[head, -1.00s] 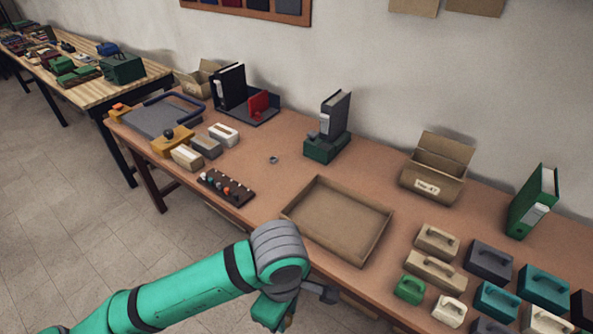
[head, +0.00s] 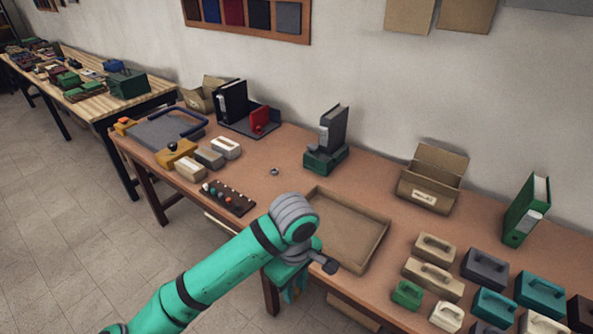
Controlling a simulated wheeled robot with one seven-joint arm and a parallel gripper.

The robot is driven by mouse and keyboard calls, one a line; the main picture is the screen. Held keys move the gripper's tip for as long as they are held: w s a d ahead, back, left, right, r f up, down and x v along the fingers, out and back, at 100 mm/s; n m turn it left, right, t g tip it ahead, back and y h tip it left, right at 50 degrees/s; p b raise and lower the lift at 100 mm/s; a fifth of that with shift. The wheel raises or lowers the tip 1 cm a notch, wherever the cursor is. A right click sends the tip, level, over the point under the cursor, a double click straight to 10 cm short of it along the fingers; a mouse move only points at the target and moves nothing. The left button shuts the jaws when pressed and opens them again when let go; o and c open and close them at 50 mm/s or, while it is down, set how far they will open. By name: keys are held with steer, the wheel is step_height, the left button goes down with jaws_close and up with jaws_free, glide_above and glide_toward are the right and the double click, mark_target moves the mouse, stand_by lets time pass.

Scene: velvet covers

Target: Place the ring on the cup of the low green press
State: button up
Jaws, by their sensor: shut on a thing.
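The low green press (head: 326,158) stands at the back of the table, a green base with a grey upright part. A small grey knob-like part at its left front may be its cup; it is too small to tell. My gripper (head: 292,292) hangs low at the table's front edge, left of the shallow tray, well in front of the press. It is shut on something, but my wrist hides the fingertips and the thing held. A small grey ring-like thing (head: 274,171) lies on the table left of the press; I cannot tell whether it is the task's ring.
A shallow brown tray (head: 378,240) lies right of my wrist. A dark rack with small coloured pegs (head: 229,197) is to the left. Several handled blocks, one small and green (head: 408,294), fill the right. An open carton (head: 430,190) stands at the back.

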steer(key=w+f+m, duration=0.5)
steer(key=w+f, duration=0.6)
steer(key=f, duration=0.4)
steer(key=shift+d+m, duration=0.2)
steer(key=shift+m, duration=0.2)
steer(key=shift+w, duration=0.1)
